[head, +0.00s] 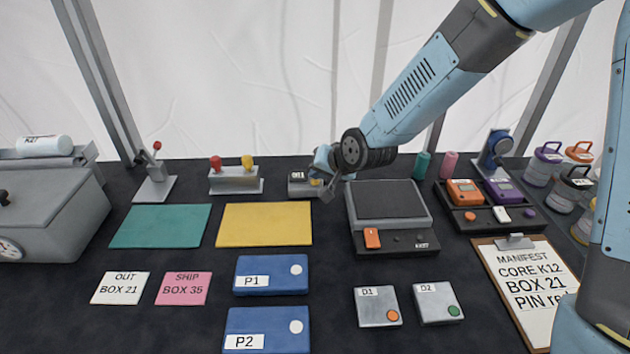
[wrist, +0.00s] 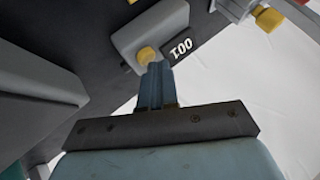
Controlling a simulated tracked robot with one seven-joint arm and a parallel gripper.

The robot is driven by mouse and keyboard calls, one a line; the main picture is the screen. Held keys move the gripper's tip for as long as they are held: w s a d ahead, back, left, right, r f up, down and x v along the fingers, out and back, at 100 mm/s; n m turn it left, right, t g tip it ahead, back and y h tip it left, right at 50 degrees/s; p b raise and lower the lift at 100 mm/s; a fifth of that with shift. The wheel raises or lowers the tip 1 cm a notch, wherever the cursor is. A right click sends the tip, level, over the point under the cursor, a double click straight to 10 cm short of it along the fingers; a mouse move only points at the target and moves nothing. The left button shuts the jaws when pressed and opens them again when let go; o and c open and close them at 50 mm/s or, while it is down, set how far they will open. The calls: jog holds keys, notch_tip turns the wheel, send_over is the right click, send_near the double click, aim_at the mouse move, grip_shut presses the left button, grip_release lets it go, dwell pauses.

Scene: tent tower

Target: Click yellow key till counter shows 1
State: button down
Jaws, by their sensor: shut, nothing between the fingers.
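The counter box (head: 298,190) is a small grey block at the back of the table, also in the wrist view (wrist: 135,27). Its black display (head: 297,175) appears to read 001; the digits show upside down in the wrist view (wrist: 181,47). The yellow key (head: 314,182) is on the box's right end and shows beside the display in the wrist view (wrist: 147,55). My gripper (head: 327,190) is shut and empty. Its fingertips (wrist: 155,68) are right at the key and overlap its edge in the wrist view; I cannot tell whether they touch it.
A stand with red and yellow knobs (head: 236,181) is left of the counter box. A grey scale-like device (head: 390,205) is close on the right. A yellow mat (head: 264,225) and a teal mat (head: 160,226) lie in front. A green cylinder (head: 421,165) stands further right.

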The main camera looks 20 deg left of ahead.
aim_at(318, 184)
jog(key=shift+r, duration=0.6)
jog(key=shift+r, duration=2.5)
